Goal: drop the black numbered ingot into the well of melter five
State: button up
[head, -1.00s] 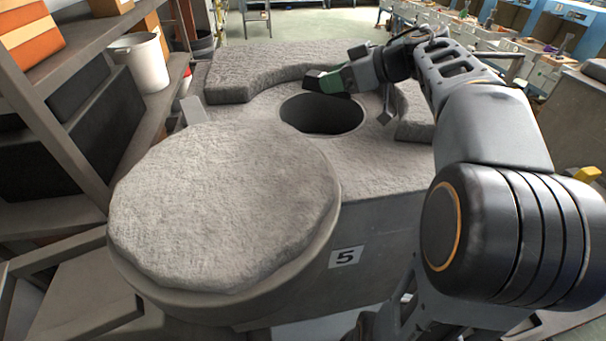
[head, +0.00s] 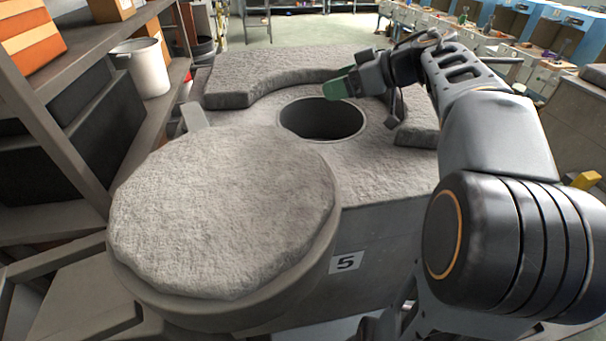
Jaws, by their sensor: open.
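The melter (head: 385,225) is a grey block with a plate reading "5" (head: 346,262) on its front. Its round well (head: 322,118) is open on top; I see the inner wall, but the bottom is dark or hidden. My gripper (head: 337,88), with green fingers, is above the well's far right rim. It is open and nothing shows between its fingers. The black ingot does not show in the current head view; the lower part of the well is out of sight.
A thick round lid (head: 222,212) with a rough top is swung aside in front of the well. A raised collar (head: 255,75) curves behind the well. Shelves with a white bucket (head: 147,67) stand at the left. Benches (head: 490,55) line the right.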

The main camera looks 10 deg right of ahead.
jog(key=v, duration=1.2)
jog(key=shift+d+r, duration=0.15)
jog(key=shift+r, duration=0.05)
jog(key=shift+s, duration=0.1)
